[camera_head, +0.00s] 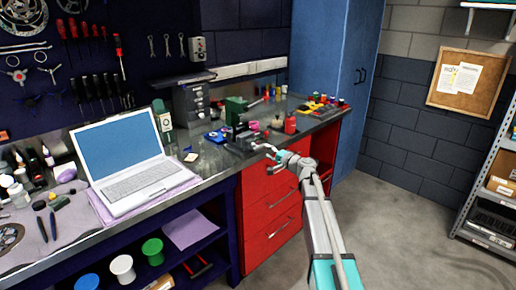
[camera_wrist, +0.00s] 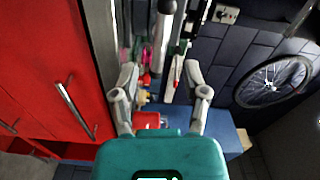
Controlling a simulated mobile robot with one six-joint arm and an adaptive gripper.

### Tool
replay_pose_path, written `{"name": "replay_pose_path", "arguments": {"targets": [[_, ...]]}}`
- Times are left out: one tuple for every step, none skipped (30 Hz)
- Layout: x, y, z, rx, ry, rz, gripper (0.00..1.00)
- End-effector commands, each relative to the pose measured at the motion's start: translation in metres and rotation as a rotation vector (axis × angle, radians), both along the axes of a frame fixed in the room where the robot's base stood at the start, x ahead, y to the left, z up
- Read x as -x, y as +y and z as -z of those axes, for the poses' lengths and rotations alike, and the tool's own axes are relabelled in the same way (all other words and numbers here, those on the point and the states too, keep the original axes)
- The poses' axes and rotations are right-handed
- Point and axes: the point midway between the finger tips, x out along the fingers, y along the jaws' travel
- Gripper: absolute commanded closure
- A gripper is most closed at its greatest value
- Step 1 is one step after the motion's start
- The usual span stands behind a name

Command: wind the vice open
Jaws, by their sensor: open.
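My gripper (camera_head: 265,152) is at the bench's front edge, just right of and below the vice. In the wrist view my gripper (camera_wrist: 161,82) is open, with its two fingers well apart and nothing gripped between them. A grey metal bar (camera_wrist: 163,40) lies ahead, between and beyond the fingertips. It may be part of the vice, but I cannot tell for sure.
A red can (camera_head: 290,124) and small coloured items stand right of the vice. A laptop (camera_head: 130,165) lies left. Red drawers (camera_head: 270,205) are below my gripper. A blue cabinet (camera_head: 330,70) stands behind right. The floor (camera_head: 400,220) right of my arm is clear.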

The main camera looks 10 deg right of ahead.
Motion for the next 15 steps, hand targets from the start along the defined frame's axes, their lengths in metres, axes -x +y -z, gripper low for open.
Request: {"name": "replay_pose_path", "arguments": {"targets": [[-0.010,0.006,0.000,0.000,0.000,-0.002,0.42],[-0.013,0.008,0.000,0.000,0.000,-0.002,0.42],[-0.018,0.012,0.000,0.000,0.000,-0.002,0.42],[-0.022,0.014,0.000,0.000,0.000,-0.002,0.42],[-0.025,0.017,0.000,0.000,0.000,-0.002,0.42],[-0.029,0.020,0.000,0.000,0.000,-0.001,0.42],[-0.032,0.023,0.000,0.000,0.000,-0.001,0.42],[-0.035,0.025,0.000,0.000,0.000,-0.001,0.42],[-0.039,0.027,0.000,0.000,0.000,-0.001,0.42],[-0.041,0.029,0.000,0.000,0.000,-0.001,0.42],[-0.043,0.030,0.000,0.000,0.000,-0.001,0.42],[-0.045,0.032,0.000,0.000,0.000,-0.001,0.42],[-0.047,0.033,0.000,0.000,0.000,-0.001,0.42],[-0.048,0.034,0.000,0.000,0.000,-0.001,0.42],[-0.049,0.035,0.000,0.000,0.000,0.000,0.42]]}}
